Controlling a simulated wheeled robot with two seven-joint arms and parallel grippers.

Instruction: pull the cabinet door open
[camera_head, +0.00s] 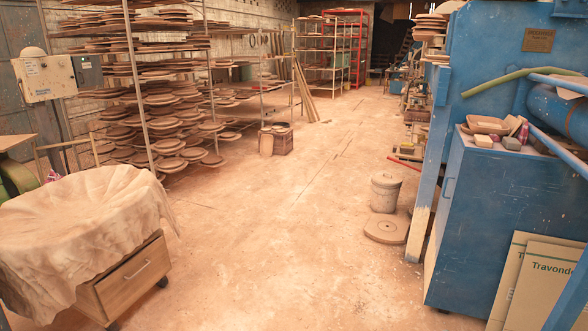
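A blue metal cabinet (500,224) stands at the right. Its narrow left-facing side (441,215) carries a slim upright handle (447,190), and this side looks shut. A low wooden cabinet (130,276) stands at the lower left, partly under a draped beige cloth (80,225). I cannot tell from this view which cabinet has the door. Neither of my grippers is in view.
The dusty floor (290,225) is open between the cabinets. A bucket (385,192) and a round disc (386,229) stand left of the blue cabinet. Cardboard sheets (540,290) lean against its front. Racks of round boards (165,100) line the left wall.

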